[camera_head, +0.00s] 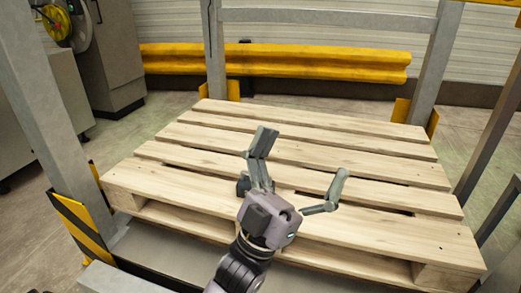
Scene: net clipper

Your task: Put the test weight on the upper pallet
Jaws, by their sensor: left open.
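A pale wooden pallet (390,202) with wide slats fills the middle of the head view, lying between grey metal uprights. My left gripper (303,152) is over the pallet with its two grey fingers spread wide apart, open, and nothing shows between the fingertips. A small dark shape (242,184) shows just left of the gripper's left finger, partly hidden by it. I cannot tell whether this is the test weight or a part of the gripper. No other thing that could be the test weight shows. My right gripper is not in view.
Grey uprights stand at the pallet's corners, the near left one (48,115) with a yellow-and-black striped guard (82,228). A yellow barrier (280,62) runs behind. Grey machinery (105,60) stands at the far left. Most pallet slats look bare.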

